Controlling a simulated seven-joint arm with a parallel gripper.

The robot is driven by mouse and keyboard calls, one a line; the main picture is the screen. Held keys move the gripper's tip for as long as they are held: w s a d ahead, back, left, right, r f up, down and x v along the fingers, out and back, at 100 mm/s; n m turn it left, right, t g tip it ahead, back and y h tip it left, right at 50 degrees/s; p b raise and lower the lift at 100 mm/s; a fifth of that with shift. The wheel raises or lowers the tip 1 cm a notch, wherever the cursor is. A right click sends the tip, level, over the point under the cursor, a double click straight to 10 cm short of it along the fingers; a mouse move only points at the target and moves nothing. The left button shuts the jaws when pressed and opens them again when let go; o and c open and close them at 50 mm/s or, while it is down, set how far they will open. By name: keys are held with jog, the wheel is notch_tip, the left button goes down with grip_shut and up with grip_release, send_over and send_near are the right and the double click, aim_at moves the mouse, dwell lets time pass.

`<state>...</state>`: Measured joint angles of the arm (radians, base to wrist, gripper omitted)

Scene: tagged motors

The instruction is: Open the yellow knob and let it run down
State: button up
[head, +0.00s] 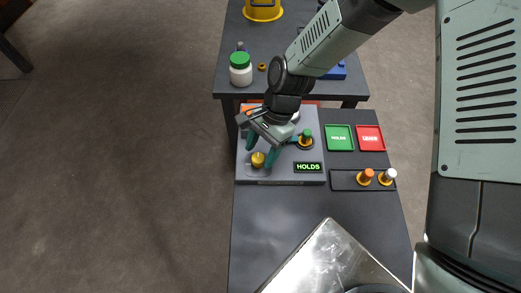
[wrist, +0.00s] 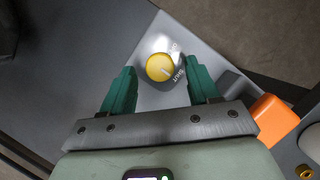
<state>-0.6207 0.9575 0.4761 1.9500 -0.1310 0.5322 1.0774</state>
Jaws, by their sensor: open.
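The yellow knob (head: 258,159) is on the front left of a grey panel (head: 285,178). In the wrist view, the yellow knob (wrist: 158,66) has a pale mark on its face and small lettering beside it, too small to read surely. My gripper (head: 260,151) is open over the knob, with one teal finger on each side. In the wrist view, the gripper (wrist: 162,74) shows clear gaps between both fingers and the knob. A green-topped knob (head: 306,134) stands further right on the panel.
A green tray (head: 339,148) and a red tray (head: 370,148) lie right of the panel. A white jar (head: 241,75) is on the back table.

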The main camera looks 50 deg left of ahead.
jog(key=shift+s+f, duration=0.25)
jog(key=shift+f, duration=0.25)
jog(key=c, duration=1)
